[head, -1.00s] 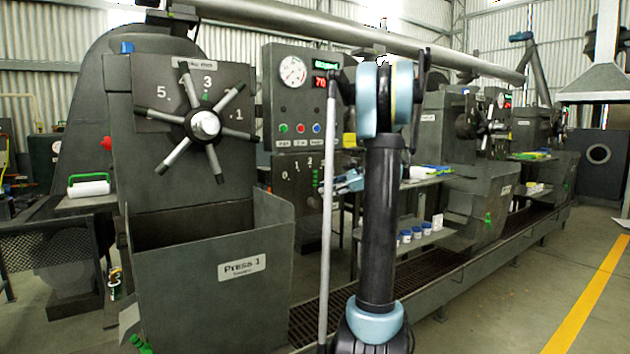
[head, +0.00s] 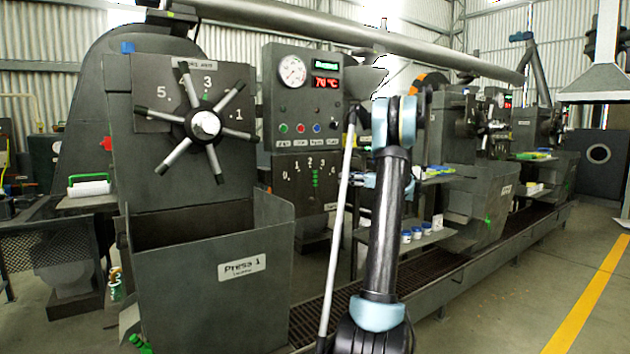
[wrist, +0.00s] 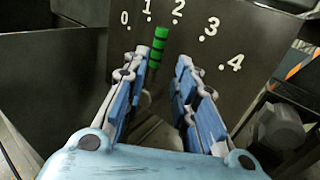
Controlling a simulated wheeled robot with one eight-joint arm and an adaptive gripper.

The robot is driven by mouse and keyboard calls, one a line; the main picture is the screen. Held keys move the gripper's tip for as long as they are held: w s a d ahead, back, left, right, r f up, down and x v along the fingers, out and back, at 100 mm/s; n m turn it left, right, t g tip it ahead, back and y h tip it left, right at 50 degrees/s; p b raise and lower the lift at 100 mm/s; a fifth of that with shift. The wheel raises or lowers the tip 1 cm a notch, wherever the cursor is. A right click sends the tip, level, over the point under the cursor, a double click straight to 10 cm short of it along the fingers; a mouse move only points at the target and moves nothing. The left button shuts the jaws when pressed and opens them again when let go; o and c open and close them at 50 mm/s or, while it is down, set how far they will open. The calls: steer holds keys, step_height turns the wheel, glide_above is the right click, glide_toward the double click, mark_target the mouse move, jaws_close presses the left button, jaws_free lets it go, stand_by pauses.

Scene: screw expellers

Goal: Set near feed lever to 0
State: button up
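In the head view the gripper is small and partly hidden by my arm.
Above the scale plate is a control panel (head: 302,100) with a gauge, display and buttons. A spoked handwheel (head: 205,124) is to its left, above the Presa 1 bin (head: 215,290). A shelf (head: 425,238) with white-and-blue jars stands right of my arm. A hex-headed part (wrist: 282,128) is at right in the wrist view.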

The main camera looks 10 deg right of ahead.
mark_target(315, 184)
steer(key=x, duration=1.4)
steer(key=shift+w+a, duration=0.1)
steer(key=shift+a, duration=0.1)
jaws_close()
